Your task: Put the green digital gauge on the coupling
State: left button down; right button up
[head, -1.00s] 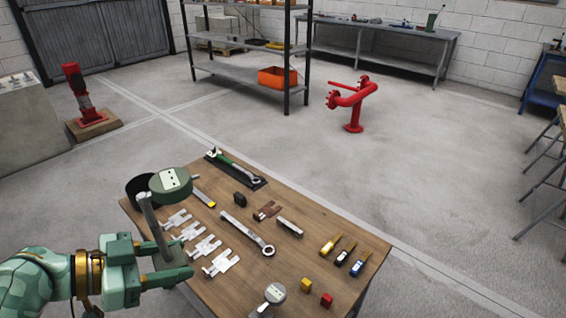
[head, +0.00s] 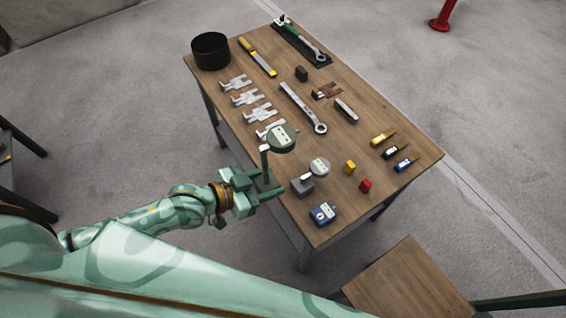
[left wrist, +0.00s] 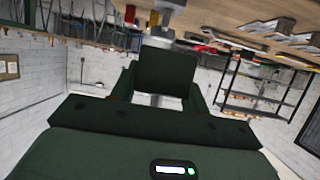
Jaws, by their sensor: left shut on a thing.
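The green digital gauge (head: 283,137) has a round head with a pale display on a grey stem. My left gripper (head: 266,187) is shut on the gauge's lower stem and holds it upright by the near left edge of the wooden table (head: 228,113). In the left wrist view, a dark square block stands between the fingers and hides much of the grasp. I cannot make out a coupling for certain; only the foot of a red pipe (head: 441,22) shows at the top right. My right gripper is out of view.
A second, grey gauge (head: 319,168) sits close to the held one, near a blue device (head: 323,214). Several wrenches and metal forks lie on the table, with a black pot (head: 210,51) at the far left. A wooden stool (head: 408,285) stands near right.

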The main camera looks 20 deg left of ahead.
aim_at(284, 163)
pick_arm(q)
jog(key=shift+s+d+f, duration=0.1)
jog(key=shift+d, duration=0.3)
jog(key=shift+w+d+r+t, duration=0.15)
jog(key=shift+w+r, duration=0.1)
jog(key=shift+r, duration=0.2)
jog(key=shift+w+d+r+t, duration=0.15)
jog(key=shift+w+r, duration=0.05)
jog(key=shift+r, duration=0.2)
